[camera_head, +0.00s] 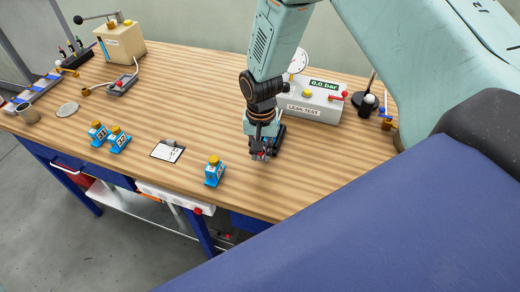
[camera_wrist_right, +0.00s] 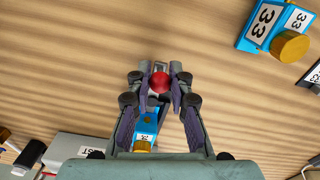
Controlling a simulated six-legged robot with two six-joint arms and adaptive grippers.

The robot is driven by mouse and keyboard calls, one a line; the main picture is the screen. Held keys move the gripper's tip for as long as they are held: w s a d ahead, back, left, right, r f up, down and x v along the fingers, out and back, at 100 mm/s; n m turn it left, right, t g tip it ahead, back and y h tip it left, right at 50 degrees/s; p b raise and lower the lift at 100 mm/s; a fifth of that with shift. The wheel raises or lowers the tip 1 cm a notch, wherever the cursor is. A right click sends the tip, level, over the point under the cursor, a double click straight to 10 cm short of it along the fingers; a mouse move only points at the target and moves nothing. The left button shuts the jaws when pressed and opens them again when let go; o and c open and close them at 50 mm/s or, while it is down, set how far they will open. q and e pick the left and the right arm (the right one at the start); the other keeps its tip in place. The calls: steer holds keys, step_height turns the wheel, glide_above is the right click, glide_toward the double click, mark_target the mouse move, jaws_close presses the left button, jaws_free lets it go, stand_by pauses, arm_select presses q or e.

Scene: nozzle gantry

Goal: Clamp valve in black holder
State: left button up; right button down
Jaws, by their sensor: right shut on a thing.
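My right gripper (camera_head: 262,152) is low over the table, right of the middle. In the right wrist view its fingers (camera_wrist_right: 160,86) are shut on a red ball knob (camera_wrist_right: 160,82). A blue valve with a brass end (camera_wrist_right: 146,122) shows between and behind the fingers, partly hidden by them. A dark part, perhaps the black holder (camera_head: 279,137), shows just beside the gripper in the head view; most of it is hidden. I cannot tell how the valve sits in it. My left gripper is not in view.
A blue valve marked 33 (camera_head: 214,173) stands left of my gripper; it also shows in the right wrist view (camera_wrist_right: 268,26). Two more blue valves (camera_head: 98,133) stand farther left. A LEAK TEST box (camera_head: 318,99) stands behind the gripper.

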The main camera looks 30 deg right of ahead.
steer(key=shift+w, duration=0.15)
steer(key=c, duration=1.2)
jaws_free()
steer(key=shift+d, duration=0.1)
steer(key=shift+r, duration=0.25)
step_height(320, 180, up, 12)
steer(key=shift+f, duration=0.25)
